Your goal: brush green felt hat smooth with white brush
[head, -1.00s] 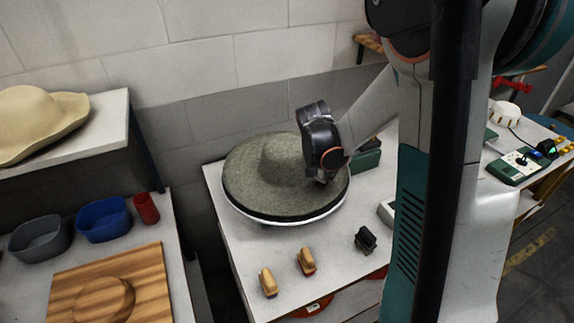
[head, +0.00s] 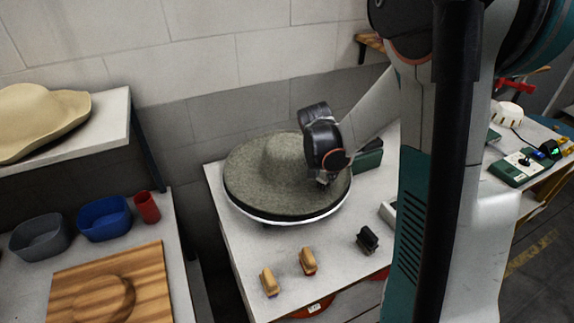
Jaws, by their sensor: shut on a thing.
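The green felt hat (head: 257,180) sits crown up on a round stand with a white rim (head: 262,219) at the back of the white table. My gripper (head: 322,180) is over the right part of the hat's brim, close to the felt. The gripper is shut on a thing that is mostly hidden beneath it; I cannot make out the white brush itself. Whether it touches the felt is hard to tell. The right side of the crown and part of the brim are hidden by my gripper.
Two tan-handled brushes (head: 307,261) (head: 269,281) and a black one (head: 367,240) stand on the table front (head: 245,262). A dark green box (head: 369,155) is behind my gripper. At left are a wooden board (head: 115,285), blue bin (head: 104,219), grey bin (head: 40,238) and red cup (head: 146,207).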

